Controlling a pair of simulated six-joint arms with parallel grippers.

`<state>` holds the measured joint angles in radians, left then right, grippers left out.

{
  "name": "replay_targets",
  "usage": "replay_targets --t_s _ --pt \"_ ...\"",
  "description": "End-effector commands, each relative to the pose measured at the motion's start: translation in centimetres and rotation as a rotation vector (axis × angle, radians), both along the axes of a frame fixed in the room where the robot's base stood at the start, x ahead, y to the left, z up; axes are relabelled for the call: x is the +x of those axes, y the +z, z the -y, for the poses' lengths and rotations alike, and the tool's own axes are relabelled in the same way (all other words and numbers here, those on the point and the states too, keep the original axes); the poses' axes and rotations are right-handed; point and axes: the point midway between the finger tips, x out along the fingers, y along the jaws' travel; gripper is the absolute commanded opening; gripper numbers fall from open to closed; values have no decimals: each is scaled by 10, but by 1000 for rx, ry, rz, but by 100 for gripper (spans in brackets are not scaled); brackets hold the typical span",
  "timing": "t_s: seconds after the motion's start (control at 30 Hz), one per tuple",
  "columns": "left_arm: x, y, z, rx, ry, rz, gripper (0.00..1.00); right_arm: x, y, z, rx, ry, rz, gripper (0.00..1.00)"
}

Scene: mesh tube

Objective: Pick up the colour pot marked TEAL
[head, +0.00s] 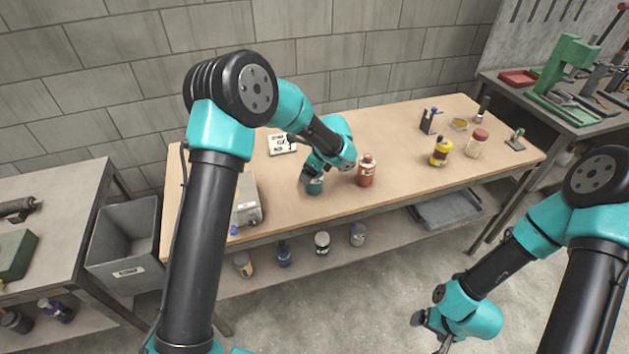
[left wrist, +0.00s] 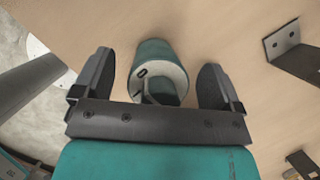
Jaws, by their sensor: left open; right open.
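A small teal pot (head: 315,187) stands on the wooden bench near its front edge. It also shows in the left wrist view (left wrist: 152,48) as a teal cylinder with a pale round end; no lettering can be read. My left gripper (head: 311,177) is at the pot from above and partly hides it in the head view. In the left wrist view its open fingers (left wrist: 156,66) stand on either side of the pot with a gap at each side. My right gripper (head: 432,330) is open and empty, low over the floor in front of the bench.
A red-brown bottle (head: 366,172) stands close to the right of the teal pot. A yellow pot (head: 440,152) and a red-lidded jar (head: 477,143) are farther right. A grey box (head: 246,200) sits at left. Several pots stand on the lower shelf (head: 300,263).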

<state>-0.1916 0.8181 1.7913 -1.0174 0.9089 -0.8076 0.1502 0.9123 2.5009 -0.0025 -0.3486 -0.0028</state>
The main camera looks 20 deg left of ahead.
Motion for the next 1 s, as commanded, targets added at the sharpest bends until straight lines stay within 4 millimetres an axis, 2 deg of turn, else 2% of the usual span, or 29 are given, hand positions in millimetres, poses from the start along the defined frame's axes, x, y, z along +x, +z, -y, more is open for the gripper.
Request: replay_targets --t_s 0.17,0.73,1.0 --pt "0 0 0 0 0 0 89 0 0 0 0 0 0 86" --pt "0 0 0 0 0 0 34 0 0 0 0 0 0 86" --pt "0 1 0 0 0 1 34 0 0 0 0 0 0 86"
